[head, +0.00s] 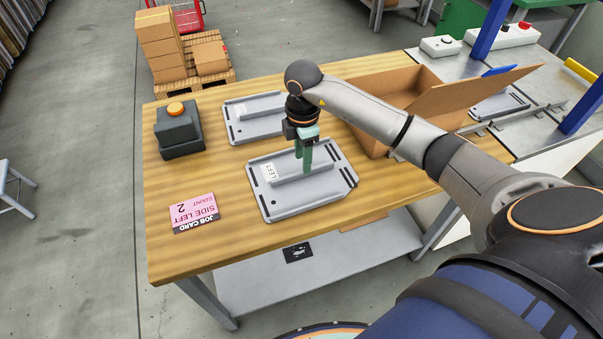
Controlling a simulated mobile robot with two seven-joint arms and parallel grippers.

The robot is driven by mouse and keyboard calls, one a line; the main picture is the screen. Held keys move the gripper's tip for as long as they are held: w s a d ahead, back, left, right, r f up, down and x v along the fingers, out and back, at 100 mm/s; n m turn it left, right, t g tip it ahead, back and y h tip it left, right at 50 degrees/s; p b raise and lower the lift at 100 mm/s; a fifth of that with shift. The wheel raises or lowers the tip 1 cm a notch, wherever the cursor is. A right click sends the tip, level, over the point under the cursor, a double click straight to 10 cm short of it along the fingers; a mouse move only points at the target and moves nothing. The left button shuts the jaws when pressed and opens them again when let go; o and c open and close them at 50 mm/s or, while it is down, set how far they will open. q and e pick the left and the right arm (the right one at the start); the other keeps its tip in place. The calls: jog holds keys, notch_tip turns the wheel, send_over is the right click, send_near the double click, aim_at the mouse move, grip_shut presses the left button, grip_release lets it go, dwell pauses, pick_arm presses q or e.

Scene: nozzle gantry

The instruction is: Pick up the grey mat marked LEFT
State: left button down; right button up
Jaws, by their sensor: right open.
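A grey mat marked LEFT (315,193) lies flat on the wooden table, with a raised rib along its middle and a white LEFT label at its left end. My right gripper (305,170) is open and points down over the middle of this mat, its green fingers at the rib. I cannot tell whether the fingers touch it. My left gripper is out of view.
A pink job card (194,212) reading SIDE LEFT, COUNT 2 lies at the table's front left. A dark box with an orange button (180,135) stands at the back left.

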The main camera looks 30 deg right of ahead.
aim_at(301, 172)
jog(key=shift+w+f, duration=0.2)
jog(key=shift+f, duration=1.15)
jog(key=shift+w+f, duration=0.15)
jog(key=shift+f, duration=1.15)
grip_shut()
